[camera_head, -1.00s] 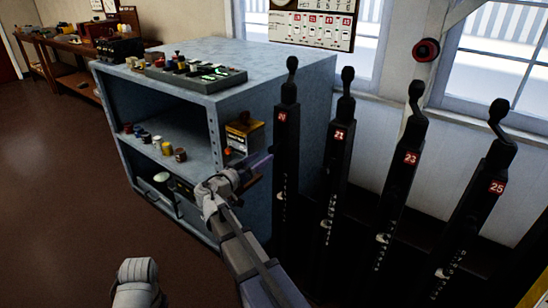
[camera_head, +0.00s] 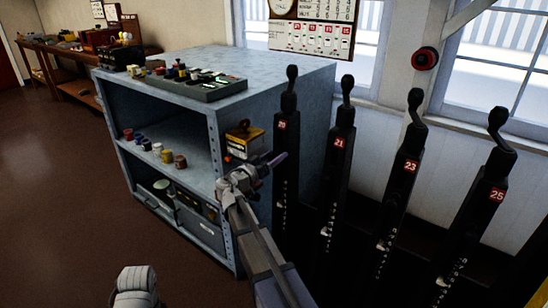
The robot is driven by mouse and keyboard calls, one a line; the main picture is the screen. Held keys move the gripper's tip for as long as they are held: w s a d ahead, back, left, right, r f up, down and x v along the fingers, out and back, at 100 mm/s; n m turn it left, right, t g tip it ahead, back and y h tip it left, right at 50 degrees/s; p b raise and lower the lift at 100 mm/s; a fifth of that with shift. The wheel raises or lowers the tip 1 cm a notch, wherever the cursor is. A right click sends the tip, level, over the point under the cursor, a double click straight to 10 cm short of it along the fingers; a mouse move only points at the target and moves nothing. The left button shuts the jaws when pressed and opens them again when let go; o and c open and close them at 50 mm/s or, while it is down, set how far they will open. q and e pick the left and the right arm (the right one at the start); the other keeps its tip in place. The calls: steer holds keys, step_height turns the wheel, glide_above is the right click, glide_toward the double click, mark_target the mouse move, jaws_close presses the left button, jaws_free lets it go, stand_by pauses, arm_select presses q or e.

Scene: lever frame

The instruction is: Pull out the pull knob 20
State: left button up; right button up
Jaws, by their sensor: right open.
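The black lever post labelled 20 (camera_head: 287,150) is the leftmost of the row, upright, with a bent handle topped by a dark round knob (camera_head: 291,72). No separate pull knob can be made out on it. My right gripper (camera_head: 273,163) is open and empty, just left of the post at mid height, below the red 20 label. I cannot tell whether it touches the post. My left gripper is out of view; only a pale part of my left arm shows at the bottom.
Posts 21 (camera_head: 339,160), 23 (camera_head: 403,180) and 25 (camera_head: 484,215) stand close by on the right. Floor (camera_head: 60,200) on the left is clear.

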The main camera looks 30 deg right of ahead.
steer(key=shift+c, duration=0.2)
jaws_close()
stand_by(0.8)
